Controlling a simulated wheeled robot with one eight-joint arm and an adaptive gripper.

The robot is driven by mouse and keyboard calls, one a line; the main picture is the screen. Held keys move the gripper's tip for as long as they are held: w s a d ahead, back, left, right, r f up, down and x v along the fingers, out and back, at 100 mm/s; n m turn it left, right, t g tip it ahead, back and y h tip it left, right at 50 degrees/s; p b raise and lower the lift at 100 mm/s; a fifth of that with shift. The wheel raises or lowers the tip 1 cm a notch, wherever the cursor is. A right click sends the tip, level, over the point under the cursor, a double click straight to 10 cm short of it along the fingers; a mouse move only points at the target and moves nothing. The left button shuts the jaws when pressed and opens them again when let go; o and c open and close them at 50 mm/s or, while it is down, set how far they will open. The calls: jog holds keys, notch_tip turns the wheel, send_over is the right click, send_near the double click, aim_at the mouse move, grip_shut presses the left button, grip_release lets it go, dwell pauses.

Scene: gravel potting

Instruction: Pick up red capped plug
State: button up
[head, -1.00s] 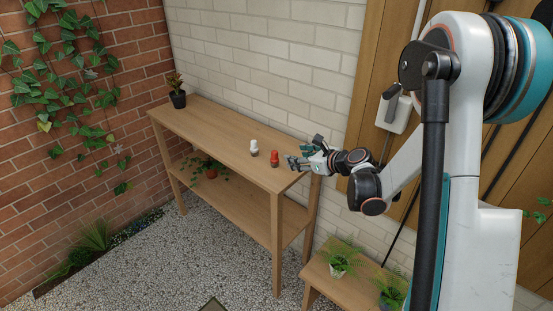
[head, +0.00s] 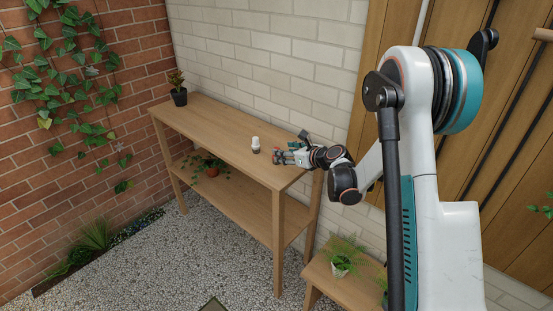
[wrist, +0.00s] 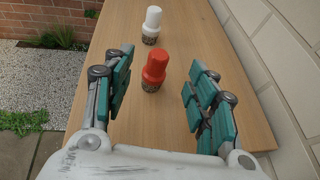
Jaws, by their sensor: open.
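The red capped plug (wrist: 154,68) stands upright on the wooden table, with a red stepped cap and a dark speckled base. In the wrist view it stands between the two open fingers of my gripper (wrist: 160,88), toward their tips and nearer the left finger, with gaps on both sides. In the head view my gripper (head: 280,158) is low over the table's right end and hides most of the plug; only a little red (head: 276,152) shows. A white capped plug (wrist: 152,24) stands upright beyond it, and also shows in the head view (head: 255,144).
The wooden table (head: 215,125) has a lower shelf with a potted plant (head: 212,170). A dark potted plant (head: 179,96) stands at its far left end. A pale brick wall (head: 270,70) runs close behind. A low bench (head: 320,280) with plants stands at the right.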

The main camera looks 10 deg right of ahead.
jog(key=b+x, duration=0.1)
jog(key=x, duration=0.3)
jog(key=shift+w+a+f+b, duration=0.15)
jog(key=shift+a+f+b, duration=0.05)
jog(key=shift+b, duration=0.15)
jog(key=c, duration=1)
jog(key=shift+r, duration=0.1)
